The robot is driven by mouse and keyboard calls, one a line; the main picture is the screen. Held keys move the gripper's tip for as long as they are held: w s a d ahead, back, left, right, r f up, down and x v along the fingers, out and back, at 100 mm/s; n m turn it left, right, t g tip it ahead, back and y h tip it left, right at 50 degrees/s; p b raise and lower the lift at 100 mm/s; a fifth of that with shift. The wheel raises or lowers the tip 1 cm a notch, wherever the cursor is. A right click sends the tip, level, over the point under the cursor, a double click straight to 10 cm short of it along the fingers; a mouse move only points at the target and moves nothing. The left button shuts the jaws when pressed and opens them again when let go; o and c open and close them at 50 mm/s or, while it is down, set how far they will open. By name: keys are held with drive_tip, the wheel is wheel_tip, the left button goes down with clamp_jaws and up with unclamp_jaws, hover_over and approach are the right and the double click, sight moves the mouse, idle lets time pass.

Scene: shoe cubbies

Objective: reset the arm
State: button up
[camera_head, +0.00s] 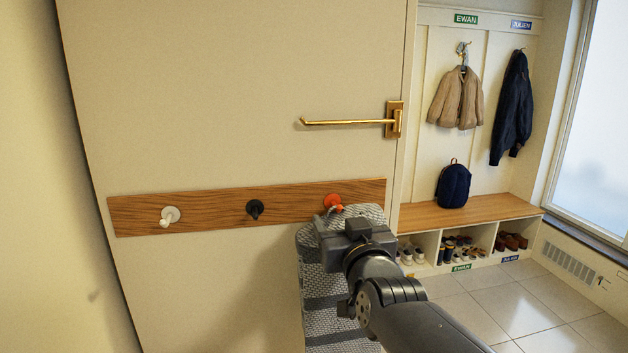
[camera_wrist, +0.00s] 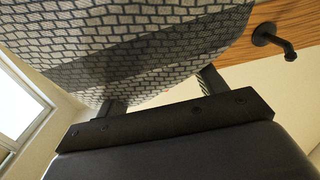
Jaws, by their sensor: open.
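My gripper (camera_head: 345,228) is raised in front of the wooden hook rail, just below the orange hook (camera_head: 333,203). A grey patterned cloth (camera_head: 322,290) with dark bands hangs at the orange hook, below and behind my gripper. How it is held on the hook is partly hidden. In the wrist view my gripper (camera_wrist: 162,92) has its two fingers apart, with the cloth (camera_wrist: 150,45) close in front of them. I cannot tell whether the fingers touch the cloth.
The wooden rail (camera_head: 210,207) also bears an empty black hook (camera_head: 255,209) and an empty white hook (camera_head: 169,217). A brass lever (camera_head: 350,122) juts out above. At right stand a bench (camera_head: 480,211) with shoe cubbies, a backpack (camera_head: 454,186) and hanging coats. The tiled floor (camera_head: 490,310) is clear.

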drive_tip(key=shift+w+a, duration=0.1)
drive_tip(key=shift+w, duration=0.35)
drive_tip(key=shift+s+r+p, duration=0.1)
drive_tip(key=shift+r+p, duration=0.05)
drive_tip(key=shift+p, duration=0.15)
drive_tip(key=shift+s, duration=0.1)
